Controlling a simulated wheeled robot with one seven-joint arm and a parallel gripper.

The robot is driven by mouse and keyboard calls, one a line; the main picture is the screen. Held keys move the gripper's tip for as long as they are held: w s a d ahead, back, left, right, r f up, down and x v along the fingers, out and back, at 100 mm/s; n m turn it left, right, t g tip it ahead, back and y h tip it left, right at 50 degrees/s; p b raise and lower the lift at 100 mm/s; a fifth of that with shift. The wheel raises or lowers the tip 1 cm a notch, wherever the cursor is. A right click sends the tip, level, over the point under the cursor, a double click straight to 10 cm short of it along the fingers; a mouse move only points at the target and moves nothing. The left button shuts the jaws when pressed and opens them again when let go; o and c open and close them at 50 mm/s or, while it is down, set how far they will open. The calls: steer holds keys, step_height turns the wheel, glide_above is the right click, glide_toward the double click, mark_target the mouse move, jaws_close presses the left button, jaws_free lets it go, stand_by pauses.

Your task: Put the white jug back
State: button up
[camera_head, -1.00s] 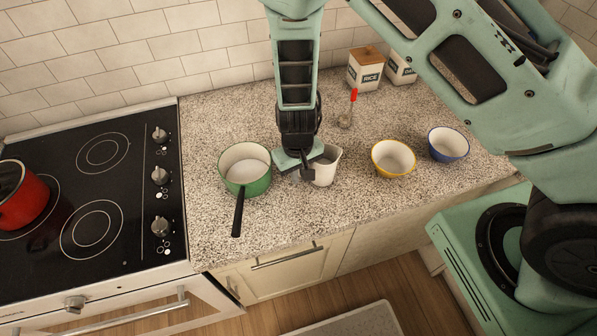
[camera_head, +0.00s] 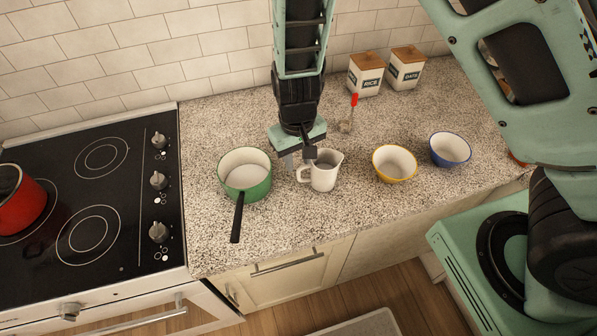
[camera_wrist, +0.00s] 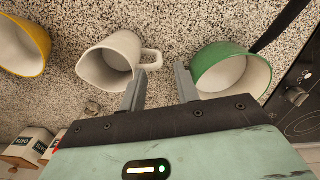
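The white jug (camera_head: 325,172) stands upright on the speckled counter, between the green pot and the yellow bowl, with its handle toward the pot. My gripper (camera_head: 298,158) is above and behind the handle, with its fingers parted and nothing between them. In the wrist view, the jug (camera_wrist: 108,62) is beyond the fingertips of my gripper (camera_wrist: 160,84), its handle just past the finger on the jug's side. The green pot (camera_wrist: 228,72) is close to the other finger. Whether a finger touches the handle is hard to tell.
The green pot (camera_head: 258,188) has a dark handle toward the front edge. A yellow bowl (camera_head: 394,176) and a blue bowl (camera_head: 449,149) stand to the right. A red-handled utensil (camera_head: 354,101) and two canisters (camera_head: 366,78) are behind. The stove (camera_head: 90,190) is left. Front counter is clear.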

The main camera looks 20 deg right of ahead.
step_height(320, 180, up, 3)
steer(key=shift+r, duration=0.2)
steer(key=s+r+n, duration=0.5)
steer(key=s+r, duration=1.1)
steer(key=s, duration=0.4)
steer(key=shift+d+r+n+y, duration=0.2)
steer(key=shift+n+y, duration=0.1)
steer(key=shift+y, duration=0.1)
